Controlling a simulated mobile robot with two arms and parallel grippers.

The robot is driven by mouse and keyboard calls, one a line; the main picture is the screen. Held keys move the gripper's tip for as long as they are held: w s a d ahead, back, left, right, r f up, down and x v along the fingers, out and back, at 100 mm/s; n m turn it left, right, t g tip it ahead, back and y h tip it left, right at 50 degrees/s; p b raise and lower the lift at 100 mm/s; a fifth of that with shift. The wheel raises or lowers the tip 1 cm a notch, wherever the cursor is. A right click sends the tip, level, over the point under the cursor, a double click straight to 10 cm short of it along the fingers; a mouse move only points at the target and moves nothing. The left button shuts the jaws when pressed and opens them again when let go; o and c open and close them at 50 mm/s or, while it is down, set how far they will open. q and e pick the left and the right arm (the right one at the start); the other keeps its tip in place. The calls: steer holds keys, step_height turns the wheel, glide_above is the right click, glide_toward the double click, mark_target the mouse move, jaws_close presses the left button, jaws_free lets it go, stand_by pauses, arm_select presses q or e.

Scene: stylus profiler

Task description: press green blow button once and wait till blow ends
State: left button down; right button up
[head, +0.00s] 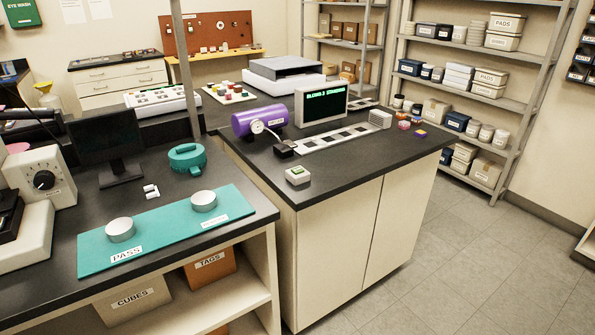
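The green blow button (297,170) sits on a small white box near the front left corner of the dark island counter (390,157). Nothing touches it. Behind it stands a purple cylinder (270,119) with a round dial gauge (257,127). A small black block (284,150) lies in front of the cylinder, at the left end of a white strip with dark square slots (325,137). A screen (321,105) behind the strip shows a line of green text, too small to read surely. Neither of my grippers is in view.
A left bench holds a teal mat (165,228) with two round metal pieces, a teal round device (187,158) and a dark monitor (105,140). Small coloured pieces (404,124) lie at the island's right end. Grey floor (470,265) is clear right of the island.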

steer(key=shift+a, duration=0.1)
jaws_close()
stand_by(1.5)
